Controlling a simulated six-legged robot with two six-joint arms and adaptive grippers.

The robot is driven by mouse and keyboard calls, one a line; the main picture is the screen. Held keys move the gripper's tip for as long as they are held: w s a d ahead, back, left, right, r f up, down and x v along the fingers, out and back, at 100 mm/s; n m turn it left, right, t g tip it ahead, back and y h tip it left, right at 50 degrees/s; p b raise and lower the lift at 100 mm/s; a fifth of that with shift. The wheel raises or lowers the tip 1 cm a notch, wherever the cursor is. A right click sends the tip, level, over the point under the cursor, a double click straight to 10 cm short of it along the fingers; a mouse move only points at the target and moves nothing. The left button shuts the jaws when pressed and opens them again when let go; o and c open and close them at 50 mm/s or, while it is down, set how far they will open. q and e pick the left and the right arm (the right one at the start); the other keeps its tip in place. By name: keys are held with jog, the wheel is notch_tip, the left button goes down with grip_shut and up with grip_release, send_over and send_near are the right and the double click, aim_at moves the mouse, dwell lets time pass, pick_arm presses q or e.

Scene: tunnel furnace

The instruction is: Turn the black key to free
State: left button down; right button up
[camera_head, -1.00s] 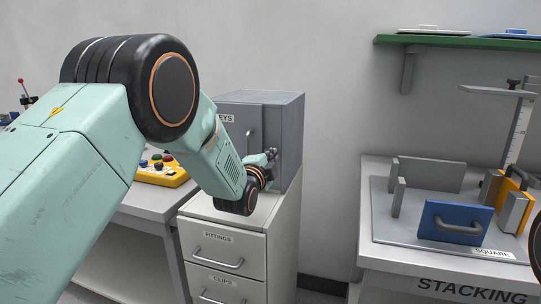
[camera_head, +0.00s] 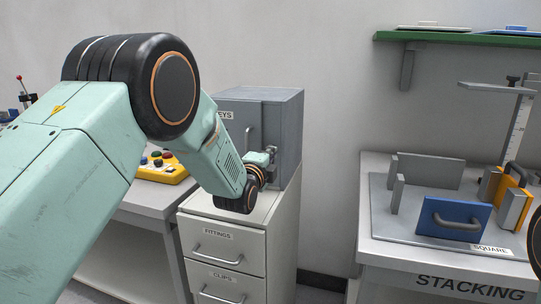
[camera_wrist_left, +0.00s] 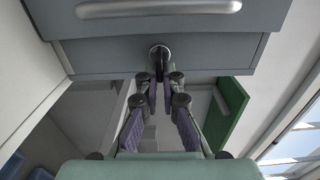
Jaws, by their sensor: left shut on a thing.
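The grey key cabinet (camera_head: 285,125), labelled KEYS, stands on a white drawer unit. My left gripper (camera_head: 272,152) is at the cabinet's front, right of its handle (camera_head: 250,139). In the left wrist view, a round metal lock (camera_wrist_left: 159,51) sits on the grey cabinet face, with the black key (camera_wrist_left: 159,66) at it. My left gripper (camera_wrist_left: 160,80) is shut on the key, its two fingertips close on either side. The fingers hide much of the key, so I cannot tell its exact angle. My right gripper is not in view.
The drawer unit (camera_head: 222,242) has FITTINGS and CLIPS drawers. A yellow button box (camera_head: 165,171) lies on the bench to the left. A stacking table (camera_head: 385,250) with a blue handled block (camera_head: 440,219) stands to the right. A green shelf (camera_head: 440,41) hangs above it.

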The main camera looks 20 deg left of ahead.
pick_arm(q)
jog(key=c, duration=1.5)
grip_release()
jog(key=shift+a, duration=0.1)
jog(key=s, duration=1.2)
jog(key=shift+a, duration=0.15)
